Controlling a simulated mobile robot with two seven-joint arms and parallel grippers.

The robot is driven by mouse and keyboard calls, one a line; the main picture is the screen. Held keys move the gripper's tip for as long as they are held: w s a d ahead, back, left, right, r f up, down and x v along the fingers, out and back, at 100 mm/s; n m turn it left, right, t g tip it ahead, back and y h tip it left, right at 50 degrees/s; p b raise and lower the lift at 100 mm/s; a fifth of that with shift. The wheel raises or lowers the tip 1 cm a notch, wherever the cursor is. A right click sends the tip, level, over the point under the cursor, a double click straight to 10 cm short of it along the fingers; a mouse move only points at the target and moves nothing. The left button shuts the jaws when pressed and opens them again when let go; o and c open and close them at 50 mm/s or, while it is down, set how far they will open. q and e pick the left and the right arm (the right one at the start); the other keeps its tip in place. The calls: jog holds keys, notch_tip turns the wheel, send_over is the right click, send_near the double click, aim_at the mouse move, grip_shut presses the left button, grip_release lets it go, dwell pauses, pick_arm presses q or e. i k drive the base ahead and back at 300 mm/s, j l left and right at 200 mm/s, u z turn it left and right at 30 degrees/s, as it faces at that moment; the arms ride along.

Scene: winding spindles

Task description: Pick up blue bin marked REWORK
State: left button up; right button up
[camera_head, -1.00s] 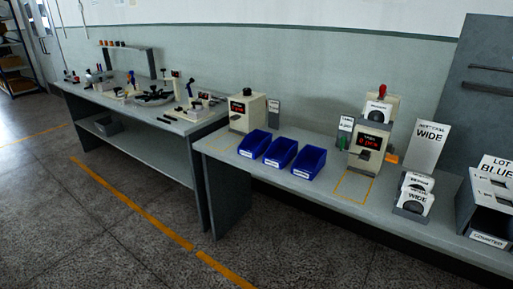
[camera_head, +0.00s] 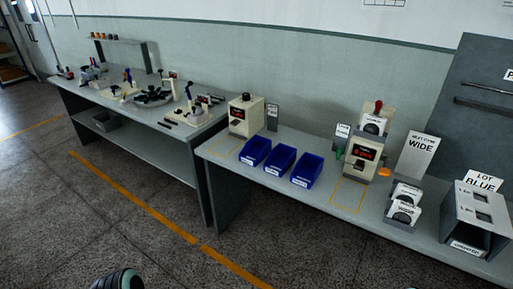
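Three blue bins stand in a row near the front edge of the right-hand bench: a left bin (camera_head: 255,151), a middle bin (camera_head: 280,160) and a right bin (camera_head: 306,170). Each has a small white label on its front. The labels are too small to read, so I cannot tell which bin is marked REWORK. The bins look open-topped and empty. Neither of my grippers is in view. Only a dark rounded part of my own arm shows at the bottom left edge.
A cream device (camera_head: 246,115) stands behind the bins. Another device with a red display (camera_head: 364,155) stands to their right, behind a yellow-outlined area. Further right are a WIDE sign (camera_head: 417,154) and a grey box (camera_head: 476,220). The floor (camera_head: 130,235) before the benches is clear.

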aim_at(258, 149)
jog(key=i+j+z, duration=0.25)
jog(key=i+j, duration=0.6)
jog(key=j, duration=0.1)
